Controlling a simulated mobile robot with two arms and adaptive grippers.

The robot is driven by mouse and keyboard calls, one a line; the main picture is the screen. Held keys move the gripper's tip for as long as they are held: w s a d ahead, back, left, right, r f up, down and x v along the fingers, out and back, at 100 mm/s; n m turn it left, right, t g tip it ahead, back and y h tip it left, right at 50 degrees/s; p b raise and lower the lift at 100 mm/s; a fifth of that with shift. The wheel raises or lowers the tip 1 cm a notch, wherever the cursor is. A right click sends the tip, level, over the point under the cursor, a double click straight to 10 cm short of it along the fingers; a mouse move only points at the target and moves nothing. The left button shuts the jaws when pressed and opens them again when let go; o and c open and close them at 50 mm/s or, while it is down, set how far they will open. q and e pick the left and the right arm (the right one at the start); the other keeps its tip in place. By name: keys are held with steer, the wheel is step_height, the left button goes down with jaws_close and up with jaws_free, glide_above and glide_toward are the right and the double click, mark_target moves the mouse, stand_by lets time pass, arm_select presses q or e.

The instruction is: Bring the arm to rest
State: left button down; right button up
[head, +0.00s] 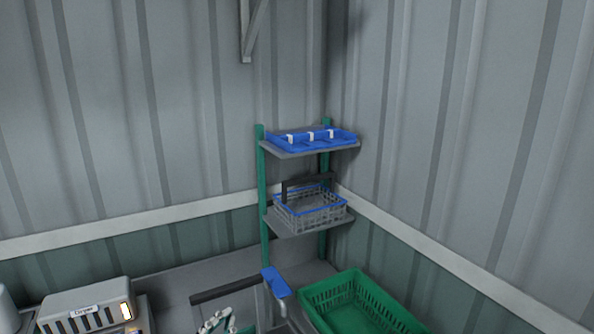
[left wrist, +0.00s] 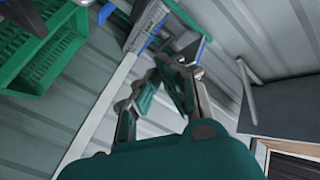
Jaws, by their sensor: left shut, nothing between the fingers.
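My left gripper (head: 222,322) shows at the bottom edge of the head view, partly cut off by the frame. In the left wrist view its green and silver fingers (left wrist: 176,62) come together at the tips. They are shut with nothing seen between them. The gripper is left of the green crate and in front of the corner shelf in the head view. My right gripper is in neither view.
A corner shelf with green posts holds a blue tray (head: 299,147) above a grey wire basket (head: 311,216). A green crate (head: 350,277) stands lower right, a grey labelled machine (head: 92,300) lower left. A blue item (head: 275,282) is near the crate. Corrugated walls stand behind.

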arm_select(q)
steer(key=s+a+f+n+g+y, duration=0.2)
steer(key=s+a+f+n+g, duration=0.15)
steer(key=s+f, duration=0.3)
steer(key=s+a+f+n+g+y, duration=0.25)
steer(key=s+f+g, duration=0.2)
steer(key=f, duration=0.25)
steer(key=s+f+n+g, duration=0.1)
steer(key=s+f+g, duration=0.2)
steer(key=s, duration=0.5)
steer(key=s+f+n+g, duration=0.1)
steer(key=s+f+g, duration=0.25)
steer(key=s, duration=0.55)
step_height(320, 180, down, 32)
steer(key=b, duration=0.8)
steer(key=s+a+f+g+b, duration=0.1)
steer(key=s+f+b, duration=0.2)
steer(key=s+f, duration=0.5)
steer(key=s+a+f+g+b, duration=0.1)
steer(key=s+f+b, duration=0.3)
steer(key=s+f, duration=0.5)
step_height(320, 180, down, 8)
steer(key=shift+s+a+f+m+h, duration=0.15)
steer(key=shift+a+m+h, duration=0.25)
steer(key=shift+a, duration=0.35)
